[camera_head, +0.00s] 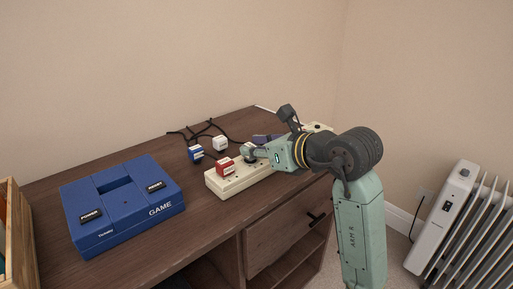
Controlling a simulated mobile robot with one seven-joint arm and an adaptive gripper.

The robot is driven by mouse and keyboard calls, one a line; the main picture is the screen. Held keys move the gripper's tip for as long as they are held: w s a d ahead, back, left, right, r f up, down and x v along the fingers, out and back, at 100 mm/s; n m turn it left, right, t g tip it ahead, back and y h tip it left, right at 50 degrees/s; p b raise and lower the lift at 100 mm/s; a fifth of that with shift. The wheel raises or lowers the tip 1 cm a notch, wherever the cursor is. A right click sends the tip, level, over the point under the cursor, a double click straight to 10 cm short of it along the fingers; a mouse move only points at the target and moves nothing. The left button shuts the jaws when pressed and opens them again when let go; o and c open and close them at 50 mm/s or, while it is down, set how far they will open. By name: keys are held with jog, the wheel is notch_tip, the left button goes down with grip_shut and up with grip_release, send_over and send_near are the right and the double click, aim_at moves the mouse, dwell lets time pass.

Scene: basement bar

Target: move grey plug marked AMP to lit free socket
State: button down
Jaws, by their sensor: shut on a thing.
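The cream power strip (215,187) lies along the front right part of the brown desk. A red plug (225,168) with a white label sits on its left part. My gripper (250,153) comes from the right, low over the middle of the strip, and is shut on a small grey plug (247,147). The plug is mostly hidden by the fingers and its label is not readable. I cannot tell whether it is in a socket or just above the strip. Dark socket holes show on the strip, but I cannot make out which socket is lit. My arm hides the strip's right part.
A blue plug (195,154) and a white plug (220,143) lie behind the strip among black cables (190,133). A blue game console (123,203) fills the desk's left. A wooden crate (18,235) stands at far left. A white radiator (445,222) stands right.

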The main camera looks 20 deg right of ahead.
jog(key=shift+f+b, duration=0.3)
jog(key=shift+b, duration=0.2)
dwell(0.3)
jog(key=c, duration=1.2)
grip_release()
jog(key=shift+c, duration=0.2)
jog(key=shift+s, duration=0.1)
jog(key=v, duration=1.2)
